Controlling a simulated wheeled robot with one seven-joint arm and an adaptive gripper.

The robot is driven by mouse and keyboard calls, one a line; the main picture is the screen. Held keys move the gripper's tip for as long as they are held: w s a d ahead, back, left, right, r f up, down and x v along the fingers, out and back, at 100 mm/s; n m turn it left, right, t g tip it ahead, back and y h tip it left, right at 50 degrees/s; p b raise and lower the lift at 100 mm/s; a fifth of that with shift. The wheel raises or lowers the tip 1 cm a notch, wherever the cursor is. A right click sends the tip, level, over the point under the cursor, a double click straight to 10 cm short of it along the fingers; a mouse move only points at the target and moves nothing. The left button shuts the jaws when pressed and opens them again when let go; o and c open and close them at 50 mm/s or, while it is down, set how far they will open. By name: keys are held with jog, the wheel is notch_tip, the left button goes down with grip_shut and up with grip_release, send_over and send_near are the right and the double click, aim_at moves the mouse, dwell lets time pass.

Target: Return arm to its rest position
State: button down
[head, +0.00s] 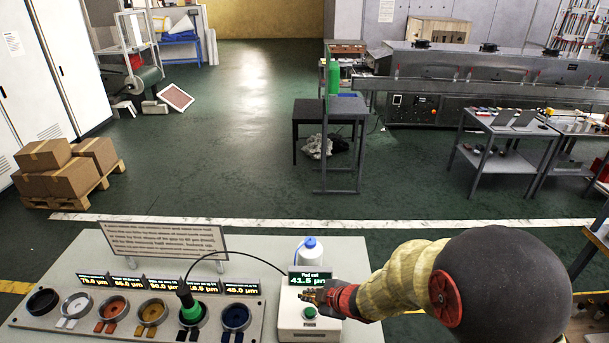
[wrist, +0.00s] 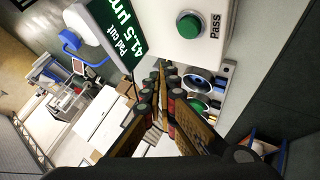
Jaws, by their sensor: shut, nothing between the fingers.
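My arm (head: 405,280) reaches in from the right in the head view. My gripper (head: 308,296) is in front of the white device with the green button. In the wrist view my gripper (wrist: 163,72) has its fingers together with nothing between them. The white device (head: 300,325) carries a display reading "Pad cut 41.5 µm" and a green button (wrist: 190,24) labelled "Pass". I cannot tell whether the fingertips touch the device.
A grey table (head: 355,248) carries a panel (head: 140,320) with several coloured round holders and small displays. A sign (head: 163,240) stands behind it. A blue-capped white bottle (head: 310,250) stands behind the device. Open floor (head: 220,140) lies beyond.

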jog(key=d+f+m+h, duration=0.1)
jog(key=d, duration=0.1)
jog(key=s+d+f+m+h, duration=0.1)
jog(key=d, duration=0.1)
jog(key=s+d+f+g+h, duration=0.1)
jog(key=d+f, duration=0.1)
jog(key=shift+s+d+m, duration=0.1)
jog(key=shift+d+m, duration=0.2)
jog(key=shift+m, duration=0.1)
jog(key=s+d+r+m+g+h+b, duration=0.25)
jog(key=s+d+r+m+h, duration=0.25)
jog(key=s+d+r+m, duration=0.8)
jog(key=s+a+r+m+t+y+b, duration=0.1)
jog(key=s+a+r+t+y+b, duration=0.1)
jog(key=s+r, duration=0.9)
jog(key=shift+s+a+b, duration=0.35)
jog(key=shift+s+b, duration=0.1)
dwell(0.6)
